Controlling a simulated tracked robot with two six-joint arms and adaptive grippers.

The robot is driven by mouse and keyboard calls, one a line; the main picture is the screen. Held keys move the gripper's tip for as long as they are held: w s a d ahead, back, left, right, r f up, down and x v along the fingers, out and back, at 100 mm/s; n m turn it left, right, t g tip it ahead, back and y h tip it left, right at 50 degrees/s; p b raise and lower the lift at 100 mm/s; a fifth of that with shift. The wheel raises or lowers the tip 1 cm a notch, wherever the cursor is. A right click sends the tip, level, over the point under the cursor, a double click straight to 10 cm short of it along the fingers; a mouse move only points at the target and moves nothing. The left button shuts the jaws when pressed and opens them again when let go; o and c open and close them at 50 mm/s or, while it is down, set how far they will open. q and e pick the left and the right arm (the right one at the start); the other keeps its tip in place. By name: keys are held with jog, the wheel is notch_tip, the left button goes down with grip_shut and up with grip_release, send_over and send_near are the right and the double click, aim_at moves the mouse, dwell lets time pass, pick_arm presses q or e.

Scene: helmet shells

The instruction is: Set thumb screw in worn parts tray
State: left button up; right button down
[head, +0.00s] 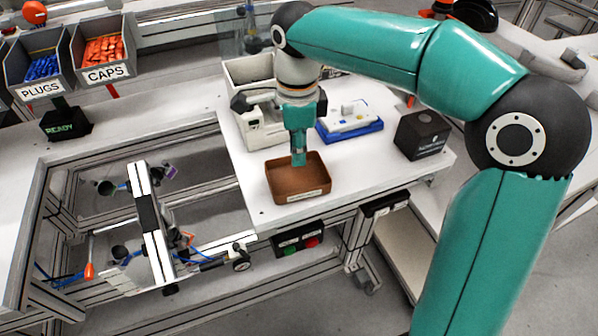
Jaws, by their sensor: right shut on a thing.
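A brown open tray (298,186) with a pale label on its front wall sits near the front edge of the white table. Its label is too small to read; it is the only tray here that fits the worn parts tray. My right gripper (299,159) points straight down over the tray, with its tips at or just inside the rim. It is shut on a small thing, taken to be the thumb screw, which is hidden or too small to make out. The inside of the tray that shows looks empty. My left gripper is not in view.
A white device (262,126) stands behind the tray at left, and a blue-based white fixture (348,121) behind at right. A black box (422,134) stands further right. Bins of plugs (40,66) and caps (103,48) are at the upper left. An open frame lies left of the table.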

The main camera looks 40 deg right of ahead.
aim_at(298, 181)
notch_tip(298, 181, down, 6)
jog(key=shift+f, duration=0.25)
jog(key=shift+f, duration=0.1)
jog(key=c, duration=1)
grip_release()
notch_tip(298, 181, up, 12)
jog(key=shift+r+p, duration=0.2)
jog(key=shift+p, duration=0.3)
jog(key=shift+f, duration=0.1)
